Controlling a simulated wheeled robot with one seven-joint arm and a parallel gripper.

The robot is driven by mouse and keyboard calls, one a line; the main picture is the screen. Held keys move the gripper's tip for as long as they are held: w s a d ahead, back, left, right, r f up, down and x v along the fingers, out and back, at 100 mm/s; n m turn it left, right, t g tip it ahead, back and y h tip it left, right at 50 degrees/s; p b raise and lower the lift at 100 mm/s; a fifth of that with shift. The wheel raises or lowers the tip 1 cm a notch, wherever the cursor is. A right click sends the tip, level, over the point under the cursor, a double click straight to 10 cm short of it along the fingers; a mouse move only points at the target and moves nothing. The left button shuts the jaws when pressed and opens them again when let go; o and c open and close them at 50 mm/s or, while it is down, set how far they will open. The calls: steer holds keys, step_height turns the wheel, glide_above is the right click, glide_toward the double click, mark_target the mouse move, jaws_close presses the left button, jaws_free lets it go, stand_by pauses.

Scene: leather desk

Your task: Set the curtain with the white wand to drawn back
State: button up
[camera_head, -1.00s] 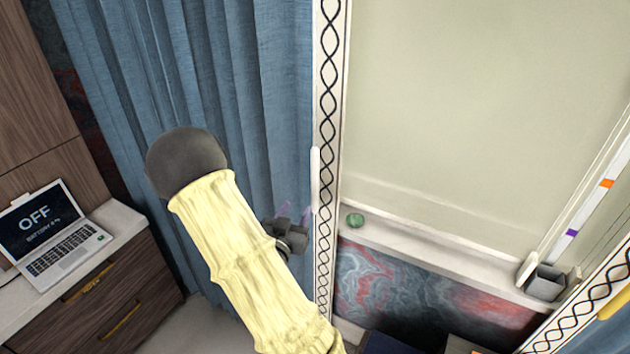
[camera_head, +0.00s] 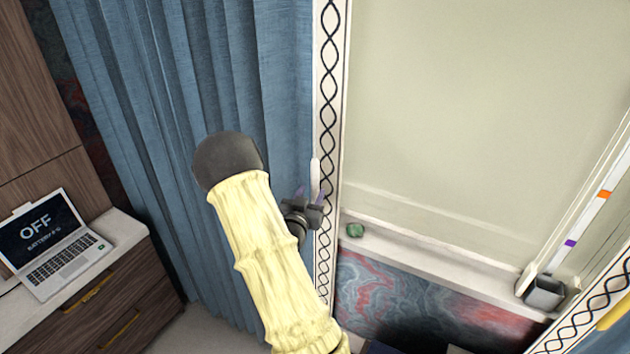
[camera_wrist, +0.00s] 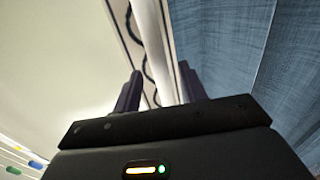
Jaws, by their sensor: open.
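The blue curtain (camera_head: 215,85) hangs in folds at the left of the window. Its right edge meets a white band (camera_head: 328,60) with a dark twisted line pattern. The white wand (camera_head: 315,178) hangs upright at that edge, its lower part by my gripper. My gripper (camera_head: 311,194) is open, with its fingers at the wand's lower part in the head view. In the wrist view my gripper (camera_wrist: 158,88) has one finger on each side of a pale upright strip, which looks like the wand (camera_wrist: 170,70). I cannot tell whether the fingers touch it.
A laptop (camera_head: 58,245) showing OFF stands on a drawer cabinet at the left. A pale sill (camera_head: 430,250) holds a green round thing (camera_head: 355,230) and a grey cup (camera_head: 545,292). A pale blind or panel (camera_head: 480,100) fills the window to the right.

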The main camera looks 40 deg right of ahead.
mark_target(313, 189)
steer(key=p+x, duration=0.1)
steer(key=x, duration=0.3)
steer(key=shift+w+d, duration=0.15)
steer(key=shift+d, duration=0.05)
jaws_close()
